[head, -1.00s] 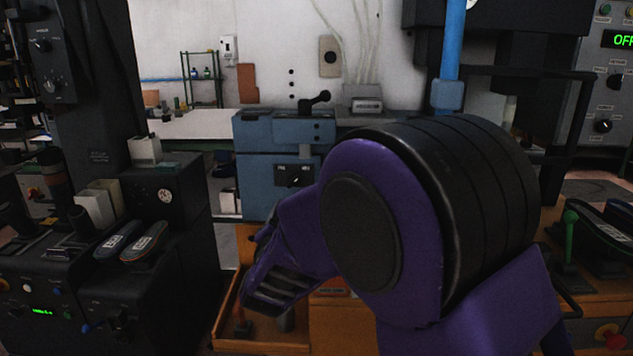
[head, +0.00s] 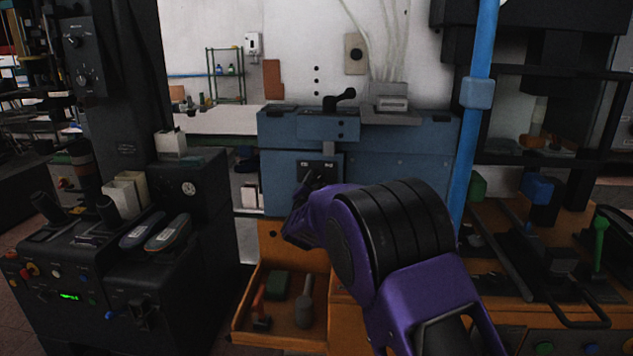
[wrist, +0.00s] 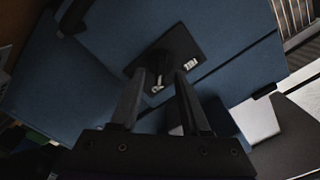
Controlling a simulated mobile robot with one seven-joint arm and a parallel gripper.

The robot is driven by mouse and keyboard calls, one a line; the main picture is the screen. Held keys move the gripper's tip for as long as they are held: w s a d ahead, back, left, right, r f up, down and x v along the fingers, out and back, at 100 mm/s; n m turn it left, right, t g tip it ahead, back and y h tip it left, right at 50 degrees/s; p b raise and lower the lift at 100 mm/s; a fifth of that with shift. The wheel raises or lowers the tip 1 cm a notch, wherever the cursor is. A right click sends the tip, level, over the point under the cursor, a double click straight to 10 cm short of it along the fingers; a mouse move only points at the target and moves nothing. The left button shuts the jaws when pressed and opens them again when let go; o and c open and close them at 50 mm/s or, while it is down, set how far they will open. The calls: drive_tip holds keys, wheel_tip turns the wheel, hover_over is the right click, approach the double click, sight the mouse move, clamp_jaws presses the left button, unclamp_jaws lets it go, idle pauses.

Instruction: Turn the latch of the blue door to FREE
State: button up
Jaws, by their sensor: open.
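The blue door (head: 278,178) is in the middle of the head view. Its latch is on a small black plate (head: 330,164), partly covered by my gripper (head: 313,181). A small pale mark shows between the fingertips. The latch knob's exact angle, and whether the fingers touch it, I cannot tell.
An orange drawer (head: 245,318) with tools stands open below the door. A black machine (head: 190,240) stands at left, and a blue post (head: 473,150) rises at right. A black lever (head: 340,98) sits on top of the blue cabinet. My purple arm hides part of the front.

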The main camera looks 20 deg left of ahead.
drive_tip(key=shift+x, duration=0.8)
drive_tip(key=shift+s, duration=0.1)
clamp_jaws()
